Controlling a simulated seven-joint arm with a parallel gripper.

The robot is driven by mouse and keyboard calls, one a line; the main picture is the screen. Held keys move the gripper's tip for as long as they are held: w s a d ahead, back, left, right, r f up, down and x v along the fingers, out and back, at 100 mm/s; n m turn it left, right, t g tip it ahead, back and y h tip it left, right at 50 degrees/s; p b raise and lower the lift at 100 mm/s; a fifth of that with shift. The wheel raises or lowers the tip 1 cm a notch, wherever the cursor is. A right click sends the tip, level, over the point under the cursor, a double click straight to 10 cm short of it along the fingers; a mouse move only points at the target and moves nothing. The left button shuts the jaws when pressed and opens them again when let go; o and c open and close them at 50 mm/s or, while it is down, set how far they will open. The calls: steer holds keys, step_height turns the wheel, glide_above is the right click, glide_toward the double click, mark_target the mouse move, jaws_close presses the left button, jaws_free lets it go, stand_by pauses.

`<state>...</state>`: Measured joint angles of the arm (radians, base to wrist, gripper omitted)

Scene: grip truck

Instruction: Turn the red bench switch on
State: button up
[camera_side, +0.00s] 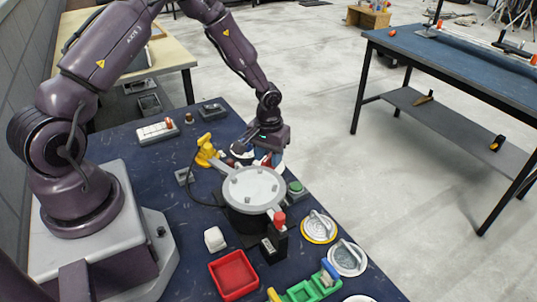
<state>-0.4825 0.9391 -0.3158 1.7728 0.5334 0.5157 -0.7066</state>
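A red knob (279,219) stands at the near right edge of a round drum with a grey lid (253,188). Just below it is a dark box with a pale plate (268,247). A white strip (157,131) with a small red part at its right end lies at the back left of the bench. I cannot tell for sure which red part is the bench switch, or its setting. My gripper (266,158) points down just behind the drum, away from both. Its fingertips are small and partly hidden, with reddish and white parts around them, so its opening is unclear.
On the blue bench (205,240) are a yellow clamp-like part (206,150), a green button box (295,188), a white block (215,239), a red tray (233,274), round metal lids (319,226) and a green holder (304,291). A dark cable runs left of the drum.

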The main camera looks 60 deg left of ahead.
jaws_close()
steer(key=shift+m, duration=0.3)
steer(key=m, duration=1.1)
steer(key=shift+m, duration=0.3)
stand_by(0.4)
steer(key=shift+o, duration=0.2)
jaws_free()
